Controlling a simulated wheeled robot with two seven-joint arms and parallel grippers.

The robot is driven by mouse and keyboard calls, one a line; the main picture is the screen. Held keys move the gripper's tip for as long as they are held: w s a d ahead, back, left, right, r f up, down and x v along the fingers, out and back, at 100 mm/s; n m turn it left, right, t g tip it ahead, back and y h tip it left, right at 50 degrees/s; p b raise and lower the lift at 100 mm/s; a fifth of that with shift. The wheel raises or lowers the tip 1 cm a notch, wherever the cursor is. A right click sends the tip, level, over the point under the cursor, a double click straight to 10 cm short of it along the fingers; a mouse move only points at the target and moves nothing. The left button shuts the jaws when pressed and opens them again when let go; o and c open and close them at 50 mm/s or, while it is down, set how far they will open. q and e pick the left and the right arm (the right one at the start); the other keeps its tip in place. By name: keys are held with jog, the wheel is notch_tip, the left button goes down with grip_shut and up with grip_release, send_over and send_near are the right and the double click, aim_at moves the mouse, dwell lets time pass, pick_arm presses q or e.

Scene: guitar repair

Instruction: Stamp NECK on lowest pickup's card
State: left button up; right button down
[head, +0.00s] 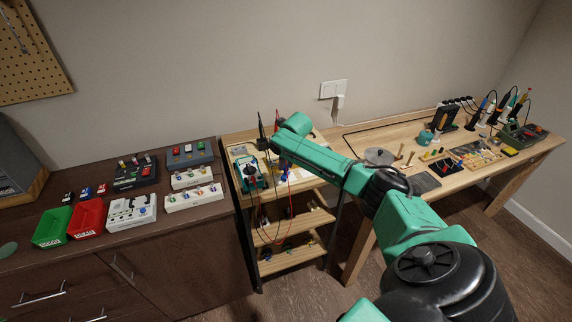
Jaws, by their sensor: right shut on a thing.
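My right arm reaches from the lower right to the wooden rolling cart. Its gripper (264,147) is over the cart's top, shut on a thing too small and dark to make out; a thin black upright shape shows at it. Several small coloured parts, perhaps the pickups, sit in two white racks (194,198) on the dark cabinet. I cannot read any card or stamp label. Small black (68,197), blue (86,191) and red (101,188) blocks, perhaps stamps, stand behind the bins. My left gripper is not in view.
A green bin (52,227), a red bin (87,218) and a white box (131,213) stand on the dark cabinet (40,268). A teal device (249,173) and red leads (284,172) are on the cart (296,230). The right workbench (375,135) holds many tools.

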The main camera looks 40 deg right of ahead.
jog(key=shift+f+b, duration=0.3)
jog(key=shift+f, duration=0.2)
dwell(0.8)
jog(key=shift+r, duration=0.1)
notch_tip(320, 180, up, 7)
jog(key=p, duration=0.7)
dwell(0.4)
